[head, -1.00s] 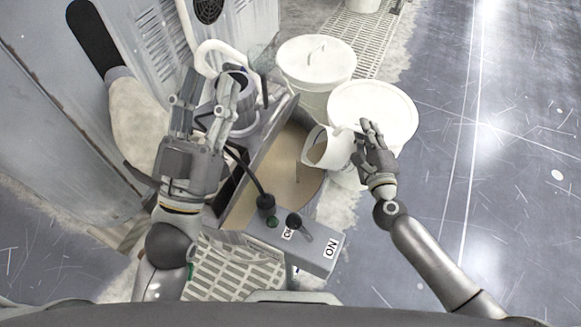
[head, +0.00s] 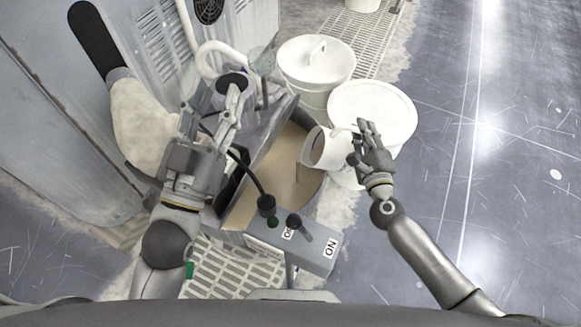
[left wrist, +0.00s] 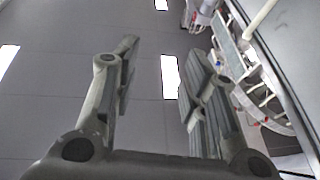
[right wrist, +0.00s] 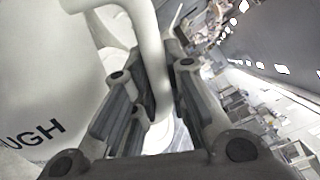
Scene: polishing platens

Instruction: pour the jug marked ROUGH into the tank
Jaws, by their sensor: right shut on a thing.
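The white jug (head: 336,150) is tilted to the left, its mouth over the right side of the tank (head: 262,160), an open box-like basin with tan contents. Some brown shows inside the jug's mouth; I cannot make out a stream. My right gripper (head: 362,138) is shut on the jug's handle. In the right wrist view the handle passes between the fingers (right wrist: 152,78), and the jug's wall (right wrist: 45,80) shows the letters "UGH", the rest cut off. My left gripper (head: 216,95) is open and empty left of the tank; its fingers (left wrist: 155,65) stand apart.
Two white lidded buckets, one behind (head: 318,70) and one beside the jug (head: 385,105), stand right of the tank. A grey switch box (head: 300,245) marked ON is in front. A grey cabinet (head: 60,130) stands left. The floor at right is clear.

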